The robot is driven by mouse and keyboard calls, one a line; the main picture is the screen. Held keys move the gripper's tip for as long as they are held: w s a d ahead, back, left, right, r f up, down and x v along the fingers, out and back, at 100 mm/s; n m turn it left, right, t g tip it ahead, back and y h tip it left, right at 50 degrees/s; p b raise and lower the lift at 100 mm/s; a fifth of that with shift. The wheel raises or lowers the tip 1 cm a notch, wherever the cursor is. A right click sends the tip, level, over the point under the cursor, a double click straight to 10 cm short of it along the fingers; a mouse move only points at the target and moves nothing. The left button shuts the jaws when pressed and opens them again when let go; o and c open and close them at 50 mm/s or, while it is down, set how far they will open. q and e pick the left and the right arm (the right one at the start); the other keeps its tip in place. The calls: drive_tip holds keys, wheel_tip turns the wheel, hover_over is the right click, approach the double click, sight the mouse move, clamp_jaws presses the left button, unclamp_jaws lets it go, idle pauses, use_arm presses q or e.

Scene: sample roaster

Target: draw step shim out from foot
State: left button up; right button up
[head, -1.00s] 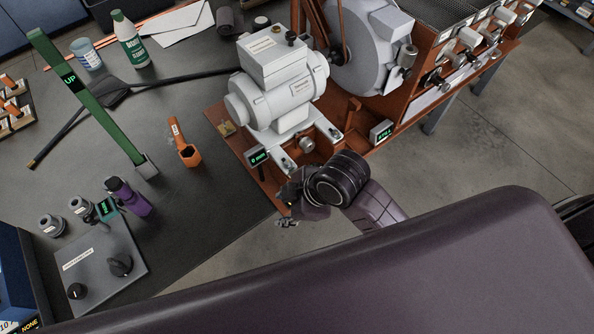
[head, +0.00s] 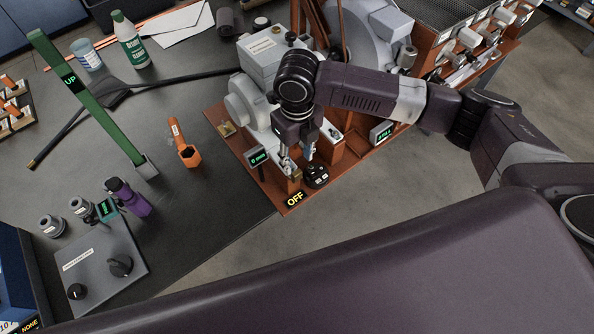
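My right gripper (head: 297,155) reaches in from the right and points down over the front feet of the grey motor (head: 268,45). Its two fingers look apart, one on each side of a small gap, and I see nothing clearly held. The motor stands on a rust-red base plate (head: 213,112). The gripper and wrist cover much of the motor's front and its near feet. I cannot make out the step shim at the foot. A small brass block (head: 227,129) sits on the plate's left corner. My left gripper is not in view.
A small green-lit display (head: 257,157), a black knob (head: 316,175) and an OFF sign (head: 295,199) crowd the plate's near edge.

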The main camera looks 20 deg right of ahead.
sight(297, 173)
wheel_tip(297, 173, down, 7)
drive_tip(key=shift+f+p, duration=0.2)
drive_tip(key=shift+p, duration=0.25)
clamp_jaws()
